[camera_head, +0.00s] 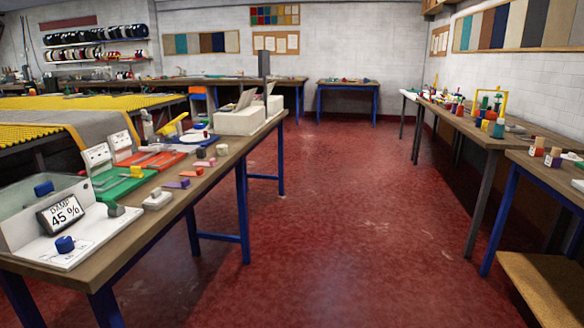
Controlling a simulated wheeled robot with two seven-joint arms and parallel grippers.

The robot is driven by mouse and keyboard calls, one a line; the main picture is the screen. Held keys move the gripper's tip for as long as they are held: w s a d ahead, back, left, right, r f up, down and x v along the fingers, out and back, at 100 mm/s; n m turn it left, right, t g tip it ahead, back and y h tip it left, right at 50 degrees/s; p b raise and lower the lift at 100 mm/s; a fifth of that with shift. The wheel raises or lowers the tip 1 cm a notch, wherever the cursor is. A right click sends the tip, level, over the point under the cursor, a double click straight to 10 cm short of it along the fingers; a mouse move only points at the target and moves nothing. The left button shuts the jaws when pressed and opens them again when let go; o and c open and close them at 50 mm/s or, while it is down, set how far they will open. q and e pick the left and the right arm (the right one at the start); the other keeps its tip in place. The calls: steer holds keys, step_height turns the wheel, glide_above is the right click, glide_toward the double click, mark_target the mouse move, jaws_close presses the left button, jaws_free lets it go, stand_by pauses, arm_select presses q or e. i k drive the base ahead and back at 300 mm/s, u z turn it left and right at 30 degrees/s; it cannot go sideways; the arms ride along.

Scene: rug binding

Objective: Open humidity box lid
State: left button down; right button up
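The humidity box (20,229) stands on the near left end of a wooden workbench. It is pale, and its left side is cut off by the picture edge. Its greyish lid (35,197) appears to lie over the top, with a blue knob (43,188) on it. A dark-framed display (61,213) reading "DAMP 45 %" leans at its front. A white plate (95,235) with a blue knob-like piece (65,244) lies in front of the display. Neither of my grippers is in view.
The workbench (165,212) also carries a green tray (122,184), a red tray (160,160), small blocks and white bins (240,120). A yellow-topped table (50,112) stands behind. Benches (490,133) line the right. The red floor (330,220) between is clear.

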mark_target(44, 189)
steer(key=u, duration=1.45)
